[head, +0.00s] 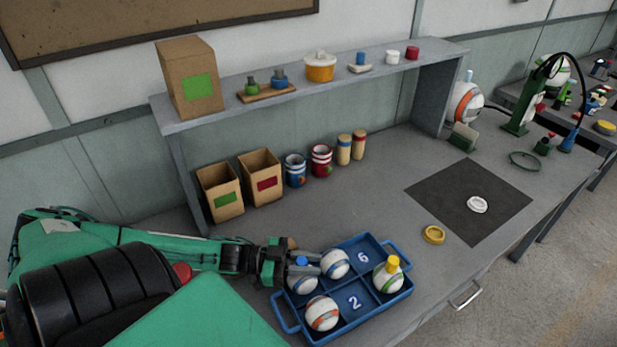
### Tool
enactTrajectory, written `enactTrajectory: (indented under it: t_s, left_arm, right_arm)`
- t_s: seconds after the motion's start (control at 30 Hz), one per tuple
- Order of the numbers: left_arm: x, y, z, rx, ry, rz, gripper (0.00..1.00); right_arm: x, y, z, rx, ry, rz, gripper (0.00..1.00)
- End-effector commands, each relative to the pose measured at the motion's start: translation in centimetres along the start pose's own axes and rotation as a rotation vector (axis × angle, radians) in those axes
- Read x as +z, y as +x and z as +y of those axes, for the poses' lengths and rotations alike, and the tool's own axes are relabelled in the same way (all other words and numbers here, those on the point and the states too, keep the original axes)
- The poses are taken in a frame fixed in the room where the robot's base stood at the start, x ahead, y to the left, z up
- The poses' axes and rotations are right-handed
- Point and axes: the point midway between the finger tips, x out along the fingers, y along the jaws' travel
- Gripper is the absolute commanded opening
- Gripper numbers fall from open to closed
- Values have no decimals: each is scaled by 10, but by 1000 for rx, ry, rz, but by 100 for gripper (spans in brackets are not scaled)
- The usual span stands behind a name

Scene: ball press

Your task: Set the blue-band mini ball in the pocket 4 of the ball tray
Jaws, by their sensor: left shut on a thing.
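The blue ball tray (366,309) lies at the front of the bench, with bare pockets marked 6 and 2 showing. My left gripper (318,264) reaches in from the left over the tray's left part. It is shut on a white ball with a blue-grey band (336,263), which seems to be the blue-band mini ball. I cannot tell whether this ball touches the pocket floor. Another blue-banded ball (302,284) sits just below the gripper, partly hidden by it. An orange-banded ball (321,314) sits in the front left pocket. The pocket 4 number is not visible.
A ball with a yellow top (387,279) sits at the tray's right end. A yellow ring (433,235) lies right of the tray, and a white ring (477,205) lies on the dark mat (450,190). Boxes and cans stand behind, under the shelf (300,87).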

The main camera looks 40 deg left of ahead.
Motion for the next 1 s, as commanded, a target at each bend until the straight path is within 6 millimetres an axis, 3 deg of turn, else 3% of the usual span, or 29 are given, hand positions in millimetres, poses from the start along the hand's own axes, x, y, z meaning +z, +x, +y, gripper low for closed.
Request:
enactTrajectory:
  t_s: [0.17,0.2,0.3,0.67,1.0]
  left_arm:
    - [3,0,0,0,0,0,0]
    - [3,0,0,0,0,0,27]
    - [3,0,0,0,0,0,45]
    - [-1,-1,0,0,0,-1,45]
    - [2,-36,1,0,-3,-5,45]
  right_arm:
    - [0,2,0,0,0,0,100]
    - [0,2,0,0,0,0,100]
    - [0,1,0,0,0,0,100]
    - [-1,-1,-2,-2,1,1,100]
    - [-2,3,-5,-5,2,3,100]
